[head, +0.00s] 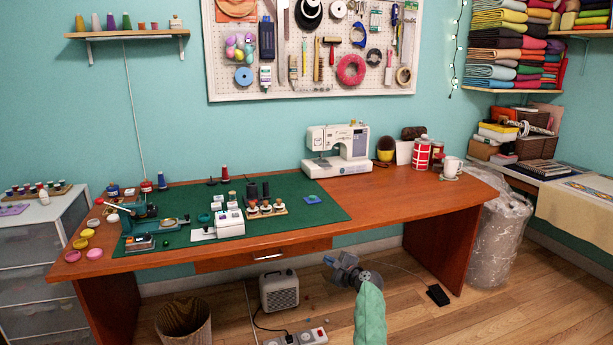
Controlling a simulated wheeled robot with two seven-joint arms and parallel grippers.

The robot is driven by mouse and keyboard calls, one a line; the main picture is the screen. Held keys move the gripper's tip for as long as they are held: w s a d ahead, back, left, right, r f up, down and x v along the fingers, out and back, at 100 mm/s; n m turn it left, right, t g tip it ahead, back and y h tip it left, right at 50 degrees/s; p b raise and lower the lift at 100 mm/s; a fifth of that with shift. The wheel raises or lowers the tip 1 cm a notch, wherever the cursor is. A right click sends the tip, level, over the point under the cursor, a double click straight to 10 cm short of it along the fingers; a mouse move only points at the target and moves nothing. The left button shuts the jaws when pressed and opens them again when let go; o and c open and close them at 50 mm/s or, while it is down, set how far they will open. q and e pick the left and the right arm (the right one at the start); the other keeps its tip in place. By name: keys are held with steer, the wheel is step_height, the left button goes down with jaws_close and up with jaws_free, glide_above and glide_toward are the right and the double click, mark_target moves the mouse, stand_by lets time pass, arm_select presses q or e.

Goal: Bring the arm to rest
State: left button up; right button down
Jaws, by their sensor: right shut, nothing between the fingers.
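My right arm comes up from the bottom edge, right of centre, in a pale green sleeve. My right gripper (328,261) shows at its end, small and grey with a bluish tip. It points up and to the left, in front of the wooden desk (400,204) and below its front edge in the picture. The gripper is shut and empty, and nothing hangs from it. My left arm and left gripper are not in view.
The desk holds a green mat (290,185), a sewing machine (338,150) and several small tools and spools. A heater (279,291), a wicker basket (184,320), a power strip (297,338) and a black pedal (438,295) are on the floor. The floor at lower right is clear.

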steer(key=s+d+r+n+g, duration=0.1)
steer(key=s+r+n+g, duration=0.2)
steer(key=s+r+n, duration=0.6)
steer(key=s+d+r+n+g+h+p, duration=0.1)
steer(key=s+d+n+h+p, duration=0.2)
steer(key=s+n, duration=0.5)
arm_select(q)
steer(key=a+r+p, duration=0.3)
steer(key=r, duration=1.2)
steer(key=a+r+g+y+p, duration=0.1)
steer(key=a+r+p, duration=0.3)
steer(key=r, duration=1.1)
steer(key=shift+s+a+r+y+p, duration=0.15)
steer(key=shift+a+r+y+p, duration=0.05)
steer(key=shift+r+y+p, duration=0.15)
arm_select(e)
steer(key=s+f+n+g+h, duration=0.1)
steer(key=s+f, duration=0.4)
steer(key=s, duration=1.2)
steer(key=s+d+f+n+g+h, duration=0.1)
steer(key=s+f+g, duration=0.3)
steer(key=s, duration=1.4)
steer(key=s+f+g+h, duration=0.2)
steer(key=s+f, duration=0.3)
steer(key=s, duration=1.3)
steer(key=shift+d+f+n, duration=0.2)
steer(key=shift+f+n, duration=0.1)
steer(key=shift+n, duration=0.1)
steer(key=shift+s, duration=0.15)
